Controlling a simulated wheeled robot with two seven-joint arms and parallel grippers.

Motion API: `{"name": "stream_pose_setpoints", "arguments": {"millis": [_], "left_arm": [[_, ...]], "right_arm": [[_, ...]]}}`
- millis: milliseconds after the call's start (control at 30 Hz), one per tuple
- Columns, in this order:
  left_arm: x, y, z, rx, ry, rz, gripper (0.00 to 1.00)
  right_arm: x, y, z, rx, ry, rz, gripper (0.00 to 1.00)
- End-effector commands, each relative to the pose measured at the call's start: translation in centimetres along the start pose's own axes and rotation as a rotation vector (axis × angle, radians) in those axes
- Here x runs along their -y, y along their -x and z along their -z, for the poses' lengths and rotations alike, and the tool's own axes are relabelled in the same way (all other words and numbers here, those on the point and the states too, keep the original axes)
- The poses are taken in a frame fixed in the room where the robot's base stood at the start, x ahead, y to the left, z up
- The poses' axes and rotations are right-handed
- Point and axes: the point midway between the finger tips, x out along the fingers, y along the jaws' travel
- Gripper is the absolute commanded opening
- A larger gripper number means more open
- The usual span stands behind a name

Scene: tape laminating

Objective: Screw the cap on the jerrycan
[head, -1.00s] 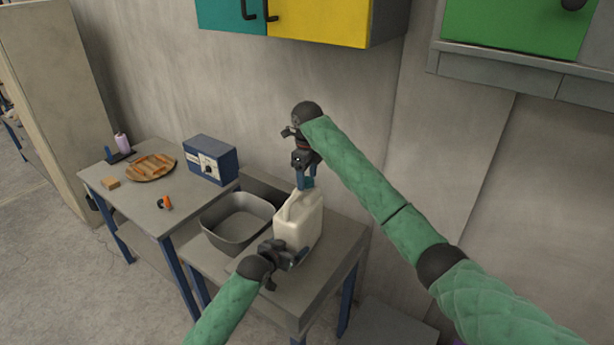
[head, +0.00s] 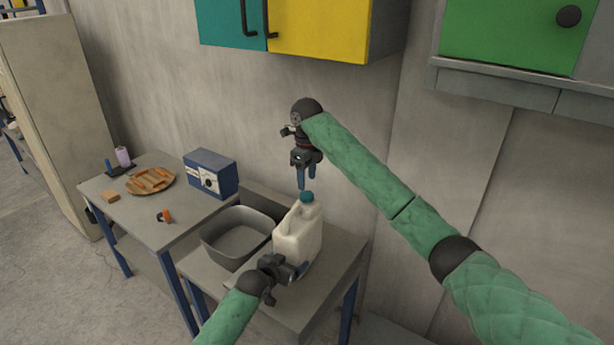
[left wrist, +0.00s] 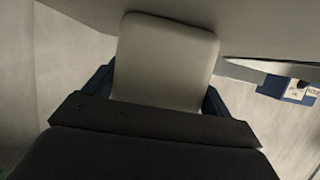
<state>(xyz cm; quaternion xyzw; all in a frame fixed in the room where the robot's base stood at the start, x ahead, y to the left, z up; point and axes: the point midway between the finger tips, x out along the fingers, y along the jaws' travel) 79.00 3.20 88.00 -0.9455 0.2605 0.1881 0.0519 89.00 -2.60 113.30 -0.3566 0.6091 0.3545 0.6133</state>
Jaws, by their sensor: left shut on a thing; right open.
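A cream jerrycan (head: 297,238) stands upright on the right-hand table, with a teal cap (head: 307,197) on its neck. How tightly the cap sits cannot be told. My left gripper (head: 296,269) is shut on the jerrycan's lower body from the front. The left wrist view shows the jerrycan (left wrist: 165,62) between blue fingers. My right gripper (head: 301,180) points down just above the cap, open and empty, with its fingertips slightly clear of it.
A grey basin (head: 238,236) stands left of the jerrycan. The left table (head: 150,213) holds a blue box-shaped device (head: 211,173), a plate of orange-brown pieces (head: 151,181) and a small orange item (head: 166,215). Cabinets (head: 317,28) hang above on the wall.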

Motion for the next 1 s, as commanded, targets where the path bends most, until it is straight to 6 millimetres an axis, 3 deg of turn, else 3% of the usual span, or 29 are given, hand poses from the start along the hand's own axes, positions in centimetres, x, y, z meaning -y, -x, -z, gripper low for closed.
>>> {"name": "stream_pose_setpoints", "arguments": {"millis": [200, 400, 567, 1000], "left_arm": [[0.1, 0.0, -0.1, 0.002, 0.000, 0.001, 0.20], [0.1, 0.0, -0.1, 0.002, 0.000, 0.001, 0.20], [0.1, 0.0, -0.1, 0.002, 0.000, 0.001, 0.20], [0.1, 0.0, -0.1, 0.002, 0.000, 0.001, 0.20]], "right_arm": [[2.3, 4.9, 0.5, 0.007, -0.010, 0.073, 0.50], [3.7, 7.6, 1.3, -0.041, 0.002, 0.149, 0.50], [4.0, 8.4, 1.8, -0.074, 0.044, 0.174, 0.50], [3.7, 7.4, 2.2, -0.139, 0.582, 0.131, 0.50]]}}
